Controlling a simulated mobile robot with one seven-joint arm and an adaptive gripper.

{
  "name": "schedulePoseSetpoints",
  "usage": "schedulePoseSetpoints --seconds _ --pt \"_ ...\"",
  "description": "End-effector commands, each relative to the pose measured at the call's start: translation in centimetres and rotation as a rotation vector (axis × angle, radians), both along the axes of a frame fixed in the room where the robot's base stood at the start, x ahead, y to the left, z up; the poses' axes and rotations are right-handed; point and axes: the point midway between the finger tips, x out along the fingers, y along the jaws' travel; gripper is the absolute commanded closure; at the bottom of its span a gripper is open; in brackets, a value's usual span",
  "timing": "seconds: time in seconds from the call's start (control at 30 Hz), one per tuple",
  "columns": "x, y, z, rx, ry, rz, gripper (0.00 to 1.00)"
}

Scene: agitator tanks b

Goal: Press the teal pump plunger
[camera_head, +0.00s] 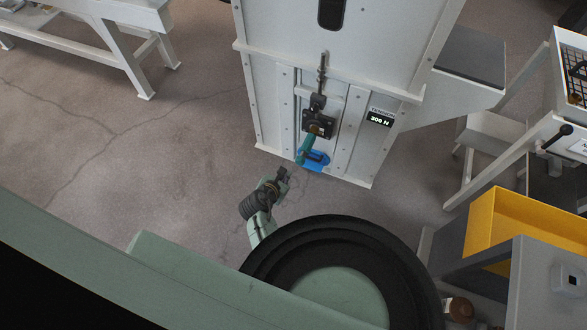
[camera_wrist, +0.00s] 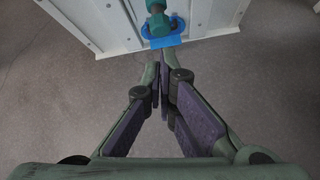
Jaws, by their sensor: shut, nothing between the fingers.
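The teal pump plunger (camera_head: 308,144) sticks out from a dark bracket (camera_head: 318,123) low on the front of a white cabinet (camera_head: 285,84). It also shows at the top of the wrist view (camera_wrist: 157,20). A blue piece (camera_head: 317,160) lies just below it, seen also in the wrist view (camera_wrist: 165,39). My gripper (camera_head: 284,173) is shut and empty, in front of the cabinet, below and left of the plunger in the head view. In the wrist view the closed fingertips (camera_wrist: 167,62) point toward the blue piece, with a visible gap to the plunger.
A small display (camera_head: 379,120) with a reading in N sits right of the bracket. A white bench (camera_head: 110,35) stands at upper left. A yellow bin (camera_head: 515,230) and white-framed equipment (camera_head: 535,120) stand at right. Floor (camera_head: 120,150) left of the cabinet is clear.

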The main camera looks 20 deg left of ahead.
Motion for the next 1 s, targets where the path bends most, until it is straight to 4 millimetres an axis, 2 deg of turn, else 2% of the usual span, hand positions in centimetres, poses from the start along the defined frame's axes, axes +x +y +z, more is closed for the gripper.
schedulePoseSetpoints --seconds 0.03,0.17,0.53,0.77,1.0 --pt "-1.2 0.2 -1.1 -0.055 0.012 0.052 1.0" --pt "-2.7 0.3 -2.3 -0.137 0.023 0.13 1.0" --pt "-2.8 0.3 -2.5 -0.149 0.024 0.141 1.0" --pt "-1.0 0.3 -4.1 -0.15 0.025 0.14 1.0" --pt "2.3 0.2 -8.0 -0.146 0.023 0.139 1.0"
